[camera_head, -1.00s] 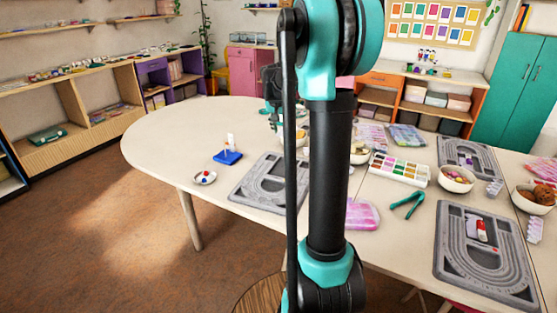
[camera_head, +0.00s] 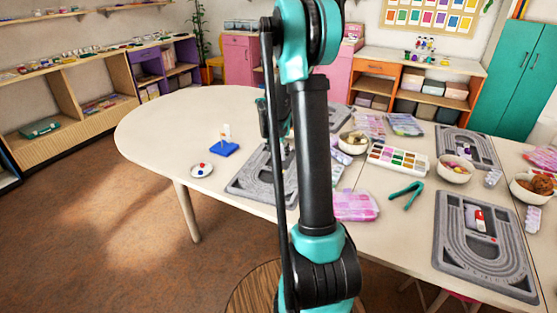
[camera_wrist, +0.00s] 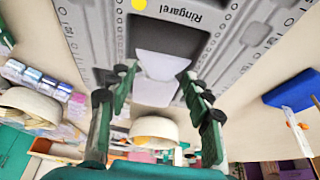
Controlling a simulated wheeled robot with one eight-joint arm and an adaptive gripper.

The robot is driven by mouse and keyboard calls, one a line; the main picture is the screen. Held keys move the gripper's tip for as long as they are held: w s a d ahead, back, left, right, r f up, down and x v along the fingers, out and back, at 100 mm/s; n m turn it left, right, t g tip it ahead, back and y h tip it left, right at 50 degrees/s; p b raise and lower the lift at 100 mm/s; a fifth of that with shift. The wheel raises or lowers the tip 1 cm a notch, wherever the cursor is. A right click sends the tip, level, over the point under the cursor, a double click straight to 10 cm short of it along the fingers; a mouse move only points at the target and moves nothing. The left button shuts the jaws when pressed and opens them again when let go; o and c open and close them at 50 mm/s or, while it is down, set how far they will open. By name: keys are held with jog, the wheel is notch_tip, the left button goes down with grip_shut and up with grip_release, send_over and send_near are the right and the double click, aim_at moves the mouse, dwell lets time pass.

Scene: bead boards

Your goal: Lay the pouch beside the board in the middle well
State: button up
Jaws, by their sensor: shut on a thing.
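My gripper shows in the wrist view (camera_wrist: 157,76) with its two green fingers apart around a small pale pouch (camera_wrist: 157,66), which sits between the fingertips. A grey bead board (camera_wrist: 90,30) fills the top of that view, with upside-down lettering and a yellow dot. In the head view this board (camera_head: 246,187) is partly behind my arm, and my gripper is mostly hidden there too.
A blue stand (camera_head: 224,149) and a small dish (camera_head: 201,170) are left of the board. A pink box (camera_head: 356,206), teal pliers (camera_head: 407,194), a paint palette (camera_head: 397,158) and bowls (camera_head: 455,169) are to the right. Another board (camera_head: 450,253) lies front right. The table's left end is clear.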

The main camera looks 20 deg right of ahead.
aim_at(278, 157)
jog(key=shift+f, duration=1.95)
jog(key=o, duration=0.5)
jog(key=shift+c, duration=0.2)
jog(key=v, duration=1.1)
jog(key=s+a+f+n+y, duration=0.1)
jog(key=s+a+n, duration=0.1)
jog(key=s, duration=0.8)
jog(key=s+a+f+n+y, duration=0.1)
jog(key=s+a+f+n, duration=0.1)
jog(key=s, duration=0.8)
jog(key=s+a+f+n, duration=0.2)
jog(key=s+a+n, duration=0.1)
jog(key=s, duration=0.7)
jog(key=shift+s+a+n+t+y, duration=0.2)
jog(key=shift+a+n+t+y, duration=0.15)
jog(key=shift+a, duration=0.2)
